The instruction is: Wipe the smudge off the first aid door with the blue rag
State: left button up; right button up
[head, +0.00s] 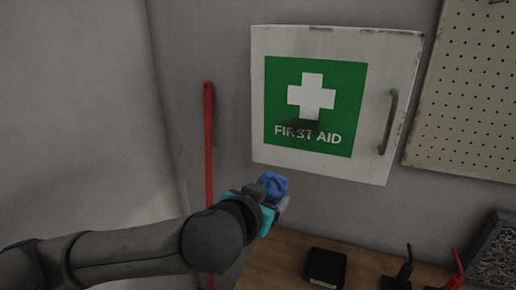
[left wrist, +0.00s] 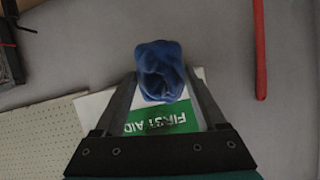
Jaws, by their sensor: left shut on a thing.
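The white first aid door (head: 390,70) is on a wall cabinet, with a green panel, a white cross and a grey handle at its right. A dark smudge (head: 305,126) lies on the panel, over the foot of the cross and the top of the lettering. My left gripper (head: 275,192) is shut on the crumpled blue rag (head: 272,185), below the cabinet's lower left corner and apart from the smudge. The rag also shows between the fingers in the left wrist view (left wrist: 160,72), where the door (left wrist: 95,110) appears upside down behind. My right gripper is not in view.
A red pole (head: 208,140) stands against the wall left of the cabinet. A pegboard (head: 465,95) hangs at the right.

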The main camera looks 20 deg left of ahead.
pick_arm(q)
jog(key=r+t+b, duration=0.1)
jog(key=r, duration=0.2)
jog(key=w+a+r+t+b, duration=0.1)
jog(key=r+t, duration=0.1)
jog(key=r, duration=0.1)
jog(key=w+r+t+b, duration=0.1)
jog(key=r, duration=0.2)
jog(key=shift+a+t, duration=0.15)
jog(key=shift+t, duration=0.25)
jog(key=shift+w+r, duration=0.1)
jog(key=shift+w, duration=0.2)
jog(key=shift+w+r, duration=0.1)
jog(key=shift+w, duration=1.25)
jog(key=shift+w, duration=1)
